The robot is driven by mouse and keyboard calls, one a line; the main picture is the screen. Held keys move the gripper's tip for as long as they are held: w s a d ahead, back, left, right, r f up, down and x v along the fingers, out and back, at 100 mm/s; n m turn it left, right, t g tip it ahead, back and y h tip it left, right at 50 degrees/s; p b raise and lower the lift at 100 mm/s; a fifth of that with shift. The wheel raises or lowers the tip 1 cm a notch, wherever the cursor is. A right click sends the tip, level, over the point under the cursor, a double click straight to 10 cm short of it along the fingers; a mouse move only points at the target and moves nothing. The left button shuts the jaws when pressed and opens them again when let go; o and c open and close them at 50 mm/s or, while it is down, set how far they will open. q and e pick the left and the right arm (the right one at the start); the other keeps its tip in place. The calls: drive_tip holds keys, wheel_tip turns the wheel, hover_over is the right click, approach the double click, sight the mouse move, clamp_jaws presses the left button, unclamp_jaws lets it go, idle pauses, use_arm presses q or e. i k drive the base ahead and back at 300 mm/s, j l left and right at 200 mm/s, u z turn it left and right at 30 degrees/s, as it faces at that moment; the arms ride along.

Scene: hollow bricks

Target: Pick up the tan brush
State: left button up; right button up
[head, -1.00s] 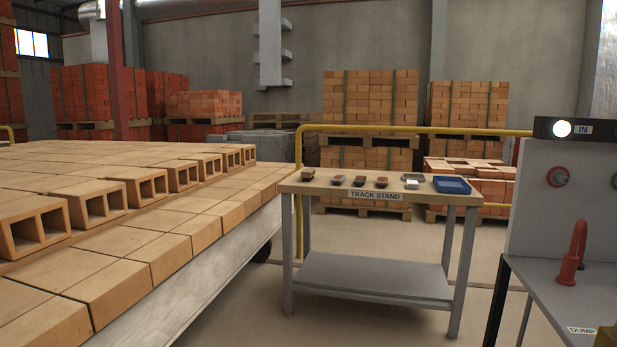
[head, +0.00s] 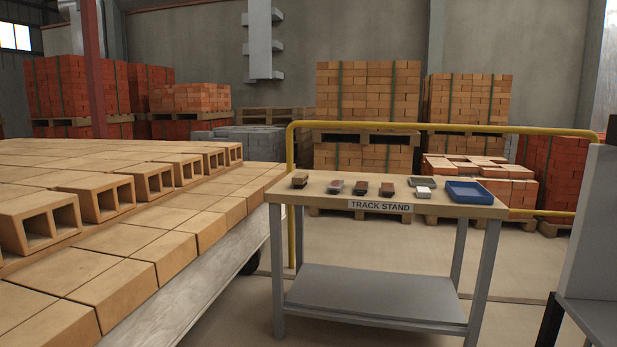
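Several small brush-like items lie in a row on the top of the track stand (head: 325,191), a grey table with a wooden top. The leftmost item (head: 300,180) has a tan-brown top and a dark lower part, and may be the tan brush. To its right are a reddish-grey item (head: 335,186) and two dark reddish-brown items, one in the middle (head: 361,187) and one farther right (head: 387,189). They are too small to tell bristles clearly. Neither of my grippers is in view.
A blue tray (head: 468,192), a grey tray (head: 422,181) and a small white block (head: 424,192) share the tabletop. Hollow bricks (head: 105,200) cover a long bed at left. A yellow rail (head: 450,128) runs behind the stand. Floor shows between stand and grey bench (head: 592,310).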

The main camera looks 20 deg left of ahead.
sight(300, 180)
drive_tip(key=i+j, duration=0.25)
drive_tip(key=i, duration=0.2)
drive_tip(key=i+j+z, duration=0.1)
drive_tip(key=i+j, duration=0.15)
drive_tip(key=i, duration=0.15)
drive_tip(key=i+j+z, duration=0.1)
drive_tip(key=i+j, duration=0.15)
drive_tip(key=i, duration=0.15)
